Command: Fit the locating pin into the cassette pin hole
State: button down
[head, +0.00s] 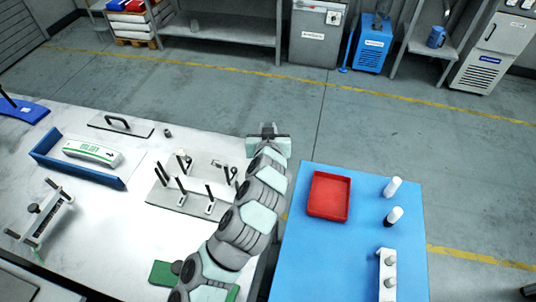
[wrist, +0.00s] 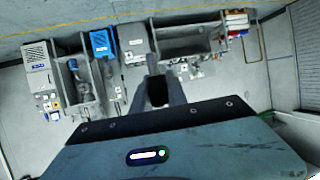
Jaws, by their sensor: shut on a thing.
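My gripper (head: 268,128) is at the end of my outstretched arm, near the white table's right edge and away from the fixtures. In the wrist view, my gripper (wrist: 158,75) is shut on a small dark thing (wrist: 158,92), which I take to be the locating pin; its shape is unclear. A white and green curved piece with an arrow (head: 92,153), possibly the cassette, lies in a blue open-sided tray (head: 78,175) at the left. A grey plate with several upright black posts (head: 165,197) stands on the white table. I cannot make out a pin hole.
A blue table (head: 325,260) at the right holds a red tray (head: 345,195), two white bottles (head: 392,187) and a pale block with knobs (head: 387,272). A plate with a black handle (head: 120,125) lies behind the blue tray. Open floor (head: 350,120) lies beyond.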

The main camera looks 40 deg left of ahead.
notch_tip(320, 180, down, 11)
jog(key=shift+r+b, duration=0.15)
jog(key=shift+b, duration=0.25)
jog(key=shift+f, duration=0.2)
jog(key=c, duration=1.3)
grip_release()
jog(key=shift+r, duration=0.1)
jog(key=shift+r, duration=0.2)
jog(key=shift+s+d+r, duration=0.1)
jog(key=shift+s+d, duration=0.1)
jog(key=shift+d, duration=0.05)
jog(key=v, duration=1.1)
jog(key=shift+s+d+p, duration=0.15)
jog(key=shift+p, duration=0.15)
